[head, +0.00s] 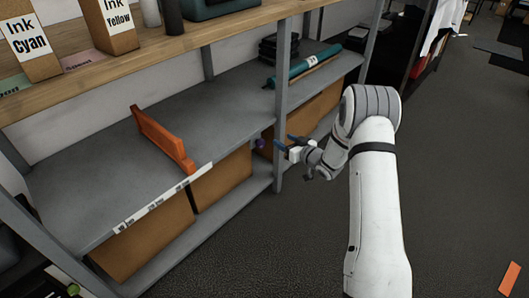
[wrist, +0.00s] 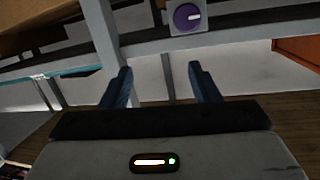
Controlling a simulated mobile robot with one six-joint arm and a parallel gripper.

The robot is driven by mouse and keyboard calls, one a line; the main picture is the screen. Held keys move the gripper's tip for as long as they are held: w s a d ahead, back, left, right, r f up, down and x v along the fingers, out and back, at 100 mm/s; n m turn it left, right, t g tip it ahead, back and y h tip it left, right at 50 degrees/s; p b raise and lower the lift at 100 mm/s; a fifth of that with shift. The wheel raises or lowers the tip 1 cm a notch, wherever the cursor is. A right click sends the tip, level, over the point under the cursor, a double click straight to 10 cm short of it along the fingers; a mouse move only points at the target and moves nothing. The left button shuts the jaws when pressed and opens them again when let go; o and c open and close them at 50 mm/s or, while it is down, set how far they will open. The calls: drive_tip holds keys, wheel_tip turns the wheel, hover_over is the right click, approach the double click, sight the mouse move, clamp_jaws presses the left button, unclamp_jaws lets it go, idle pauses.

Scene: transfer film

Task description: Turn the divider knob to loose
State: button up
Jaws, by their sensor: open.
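The divider knob is a purple dial (wrist: 187,17) on a pale square plate at the top of the wrist view. Its white mark points to the right in that picture. In the head view the purple knob (head: 260,143) is small, on the shelf's front edge beside the upright. The orange divider (head: 165,140) stands across the middle shelf; part of it shows at the right of the wrist view (wrist: 296,50). My gripper (head: 288,141), with blue fingers, is open and empty, a little right of the knob and apart from it. Both fingers (wrist: 159,72) show in the wrist view.
A grey shelf upright (head: 281,110) stands close to my gripper. Brown boxes (head: 148,233) fill the lower shelf. A teal roll (head: 303,65) lies on the middle shelf beyond the upright. The floor (head: 260,250) in front is clear.

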sight(263, 145)
drive_tip(key=a+f+y+b, duration=0.1)
drive_tip(key=a, duration=0.1)
drive_tip(key=w+a+f+y+b, duration=0.1)
drive_tip(key=a+f, duration=0.1)
drive_tip(key=a, duration=0.1)
drive_tip(key=w+a+f+n+g+y+b, duration=0.1)
drive_tip(key=a+f, duration=0.1)
drive_tip(key=shift+a+f, duration=0.2)
drive_tip(key=shift+w+a+r+b, duration=0.15)
drive_tip(key=shift+w+a+b, duration=0.15)
drive_tip(key=shift+w+a, duration=0.15)
drive_tip(key=shift+c, duration=0.6)
